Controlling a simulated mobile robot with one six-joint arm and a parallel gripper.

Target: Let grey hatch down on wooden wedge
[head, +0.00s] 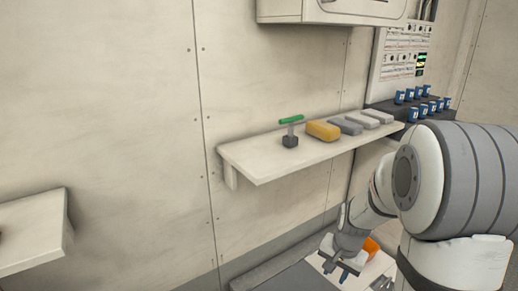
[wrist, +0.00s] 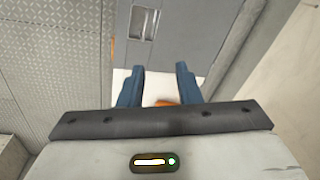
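My gripper (wrist: 162,84) shows two blue fingers standing apart in the wrist view, with nothing clearly held between them. It also shows low in the head view (head: 346,268), pointing down. A grey panel with a pale recessed handle (wrist: 175,35), which looks like the grey hatch, lies beyond the fingertips. A grey surface (head: 292,278) at the bottom of the head view may be the same hatch. An orange piece (wrist: 165,103) shows between the fingers over a white surface. I cannot make out the wooden wedge for sure; whether the hatch is raised is unclear.
Blue-fronted items (head: 420,103) stand at the right. Another shelf (head: 32,232) is at lower left. Patterned floor (wrist: 50,60) lies left of the hatch.

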